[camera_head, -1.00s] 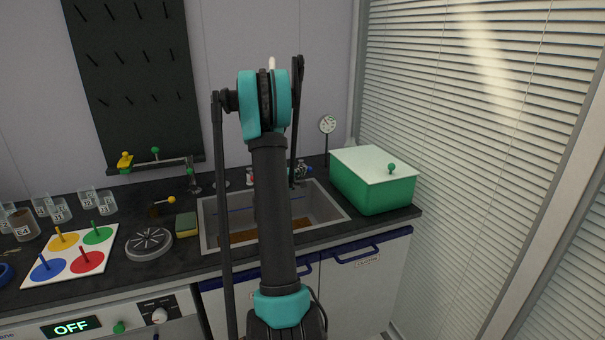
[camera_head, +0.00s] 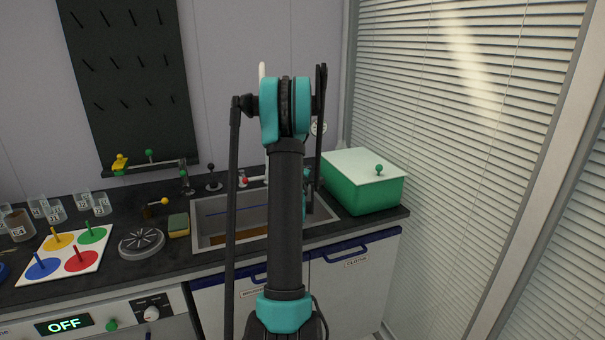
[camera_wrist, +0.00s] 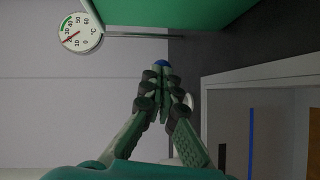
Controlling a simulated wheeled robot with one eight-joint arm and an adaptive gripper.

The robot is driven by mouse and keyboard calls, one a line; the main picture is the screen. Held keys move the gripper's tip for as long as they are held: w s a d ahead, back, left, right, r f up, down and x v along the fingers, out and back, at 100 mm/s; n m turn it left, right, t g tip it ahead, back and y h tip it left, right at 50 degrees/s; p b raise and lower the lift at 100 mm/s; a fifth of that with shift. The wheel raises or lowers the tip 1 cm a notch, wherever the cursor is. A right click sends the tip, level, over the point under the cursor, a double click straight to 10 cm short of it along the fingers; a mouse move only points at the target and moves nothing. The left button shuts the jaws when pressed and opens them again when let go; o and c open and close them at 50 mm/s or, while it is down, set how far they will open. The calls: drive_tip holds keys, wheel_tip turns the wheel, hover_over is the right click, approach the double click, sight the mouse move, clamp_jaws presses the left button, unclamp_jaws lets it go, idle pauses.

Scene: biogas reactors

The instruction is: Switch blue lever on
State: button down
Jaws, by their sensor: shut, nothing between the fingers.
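In the wrist view, a small blue knob (camera_wrist: 162,63), which looks like the tip of the blue lever, shows just beyond my fingertips. Its stem is hidden behind the fingers, so I cannot tell the lever's position or whether I touch it. My gripper (camera_wrist: 158,80) is shut and empty, its fingers pointing at the knob. In the head view, my arm covers the blue lever and most of the gripper, at the right back of the sink.
The green box (camera_head: 362,190) with a pale lid stands right of the sink (camera_head: 225,208), close to my gripper. A dial gauge (camera_wrist: 82,33) is beside it. A red-handled tap (camera_head: 244,181) and a black-knobbed lever (camera_head: 211,168) stand behind the sink.

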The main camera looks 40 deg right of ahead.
drive_tip(key=shift+d, duration=0.85)
drive_tip(key=shift+w+d, duration=0.3)
drive_tip(key=shift+d, duration=0.4)
drive_tip(key=shift+w+d, duration=0.3)
drive_tip(key=shift+d, duration=0.5)
drive_tip(key=v, duration=1.2)
drive_tip(key=shift+f, duration=0.1)
